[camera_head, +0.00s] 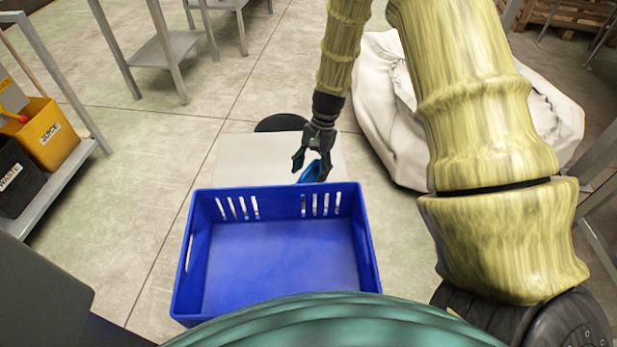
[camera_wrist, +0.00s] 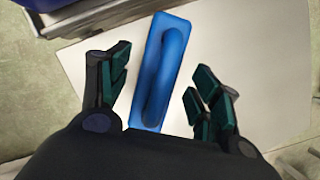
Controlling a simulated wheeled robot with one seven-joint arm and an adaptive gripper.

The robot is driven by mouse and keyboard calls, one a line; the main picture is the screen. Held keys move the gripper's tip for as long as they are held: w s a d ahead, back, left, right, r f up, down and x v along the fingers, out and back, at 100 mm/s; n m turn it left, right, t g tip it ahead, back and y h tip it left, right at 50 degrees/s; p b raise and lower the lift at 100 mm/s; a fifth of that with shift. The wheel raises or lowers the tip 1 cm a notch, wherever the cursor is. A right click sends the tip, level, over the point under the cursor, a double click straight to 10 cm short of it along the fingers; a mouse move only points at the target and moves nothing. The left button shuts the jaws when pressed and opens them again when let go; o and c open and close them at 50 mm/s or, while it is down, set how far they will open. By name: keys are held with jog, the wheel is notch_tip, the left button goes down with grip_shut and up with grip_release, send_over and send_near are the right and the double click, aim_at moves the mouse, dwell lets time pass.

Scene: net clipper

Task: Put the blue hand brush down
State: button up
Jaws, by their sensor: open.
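The blue hand brush (camera_wrist: 160,72) lies on a pale flat surface (camera_wrist: 262,75) in the wrist view, with its raised handle along its length. In the head view only part of the brush (camera_head: 312,172) shows, behind the blue crate's far rim and under my gripper. My gripper (camera_head: 313,160) points down over it. In the wrist view the open fingers of my gripper (camera_wrist: 158,92) stand on either side of the brush, with visible gaps between them and the handle. The near end of the brush is hidden by my gripper's body.
An empty blue crate (camera_head: 285,285) stands just in front of the pale surface. A round black object (camera_head: 281,123) shows behind that surface. A large white sack (camera_head: 385,120) lies at right. A rack at left holds a yellow bin (camera_head: 52,135) and a black bin (camera_head: 18,185).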

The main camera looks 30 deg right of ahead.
jog(key=p+v, duration=0.1)
jog(key=v, duration=0.7)
jog(key=shift+r, duration=0.2)
